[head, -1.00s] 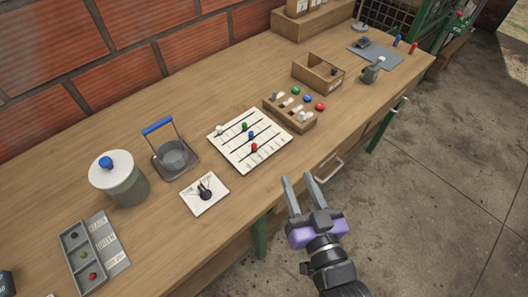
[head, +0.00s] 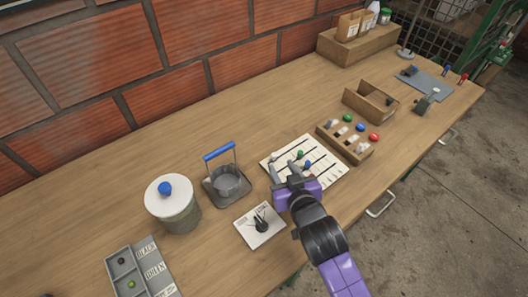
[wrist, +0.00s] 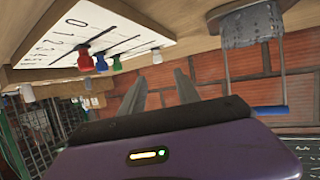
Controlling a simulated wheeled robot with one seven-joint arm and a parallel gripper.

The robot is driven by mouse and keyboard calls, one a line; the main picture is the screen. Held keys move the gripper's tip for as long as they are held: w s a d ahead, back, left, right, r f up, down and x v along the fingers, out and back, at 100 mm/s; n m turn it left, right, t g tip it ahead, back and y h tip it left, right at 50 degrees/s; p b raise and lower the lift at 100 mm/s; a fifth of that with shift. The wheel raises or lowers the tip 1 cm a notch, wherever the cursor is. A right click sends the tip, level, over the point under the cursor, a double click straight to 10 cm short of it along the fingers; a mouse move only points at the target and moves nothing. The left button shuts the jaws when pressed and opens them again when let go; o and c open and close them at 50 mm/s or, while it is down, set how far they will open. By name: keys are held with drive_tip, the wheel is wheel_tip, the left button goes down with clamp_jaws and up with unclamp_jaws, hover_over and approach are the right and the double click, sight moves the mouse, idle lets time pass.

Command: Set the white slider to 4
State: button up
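The white slider panel (head: 306,140) lies on the bench with dark slots and printed digits; it shows inverted in the wrist view (wrist: 40,40). The white knob (head: 273,156) is at the panel's left corner; in the wrist view it (wrist: 156,55) sits just beyond my fingertips. The green knob (head: 299,154) and blue knob (head: 307,164) stand beside it. The red knob (wrist: 85,60) shows in the wrist view; my gripper covers it in the head view. My gripper (head: 282,165) is open and empty, its fingers apart near the white knob. The white slider's exact reading is not legible.
A card with a black dial (head: 261,224) lies just left of my gripper. A blue-handled metal basket (head: 226,182) and a lidded pot (head: 173,205) stand further left. A wooden tray with coloured knobs (head: 346,143) is to the right.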

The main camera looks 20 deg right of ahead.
sight(274, 155)
drive_tip(key=shift+d+f, duration=0.1)
drive_tip(key=shift+f, duration=0.15)
drive_tip(key=shift+w+f, duration=0.1)
drive_tip(key=shift+w, duration=0.1)
drive_tip(key=shift+x, duration=3.6)
drive_tip(key=shift+s+f, duration=0.1)
clamp_jaws()
